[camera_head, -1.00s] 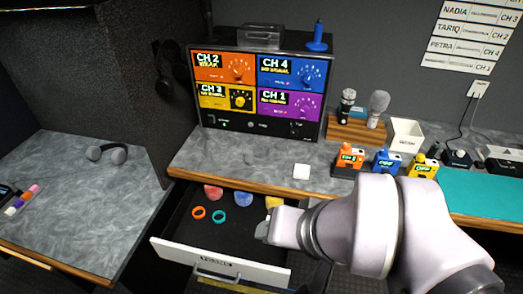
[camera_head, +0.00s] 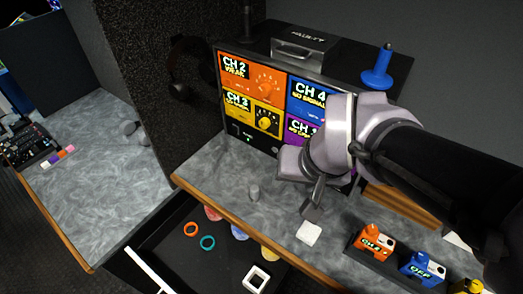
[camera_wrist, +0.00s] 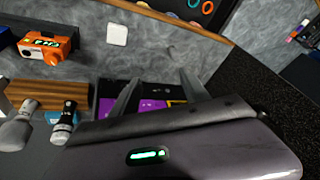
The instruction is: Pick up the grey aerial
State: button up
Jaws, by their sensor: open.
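A small grey upright stub (camera_head: 253,193) stands on the grey counter in the head view, left of a white square block (camera_head: 308,233). It may be the grey aerial; it is too small to be sure. My gripper (camera_head: 313,206) is above the counter in front of the receiver, right of the stub and apart from it. In the wrist view my gripper's two fingers (camera_wrist: 158,92) are spread with nothing seen between them. A blue aerial (camera_head: 378,72) stands upright on top of the receiver (camera_head: 240,105).
An open drawer (camera_head: 148,270) below the counter holds orange and teal rings and a white square frame (camera_head: 257,279). Orange (camera_head: 373,243) and blue (camera_head: 420,268) packs stand at the right. Microphones (camera_wrist: 65,122) show in the wrist view.

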jog(key=w+a+f+n+g+p, duration=0.1)
jog(key=w+a+f+n+p, duration=0.1)
jog(key=w+a+f+n, duration=0.3)
jog(key=p, duration=0.2)
send_near(255, 189)
jog(key=shift+g+h, duration=0.3)
jog(key=shift+g, duration=0.1)
jog(key=b+x, duration=0.1)
jog(key=x, duration=0.1)
jog(key=b+x, duration=0.2)
jog(key=a+b+x, duration=0.1)
jog(key=x, duration=0.2)
jog(key=shift+w+b, duration=0.3)
jog(key=shift+b, duration=0.05)
jog(key=b+x, duration=0.1)
jog(key=x, duration=0.1)
jog(key=b+x, duration=0.1)
jog(key=x, duration=0.2)
jog(key=shift+s+d, duration=0.1)
jog(key=shift+d, duration=0.2)
jog(key=shift+f, duration=0.3)
jog(key=shift+r, duration=0.15)
jog(key=shift+c, duration=0.2)
grip_shut()
jog(key=shift+r, duration=0.1)
